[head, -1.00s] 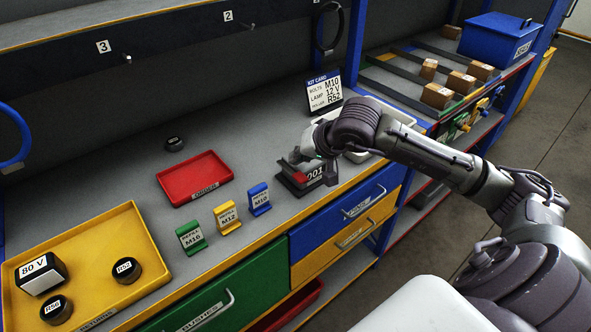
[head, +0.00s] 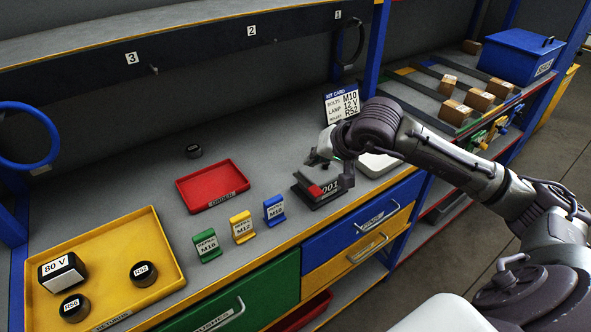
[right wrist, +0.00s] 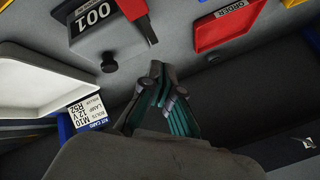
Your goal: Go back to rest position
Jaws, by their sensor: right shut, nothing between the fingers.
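My right gripper (head: 322,158) is over the workbench, above a dark block marked 001 (head: 315,197) with a red part; my wrist hides part of it in the head view. In the right wrist view my right gripper's fingers (right wrist: 157,78) are together with nothing between them. That view shows the 001 block (right wrist: 95,22) at the top, apart from the fingers. My left gripper is in neither view.
A kit card (head: 342,104) and a white tray (head: 378,164) are close to my right wrist. A red tray (head: 213,187), small label stands and a yellow returns tray (head: 165,232) lie to the left. A shelf rail (head: 190,50) overhangs the bench's back.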

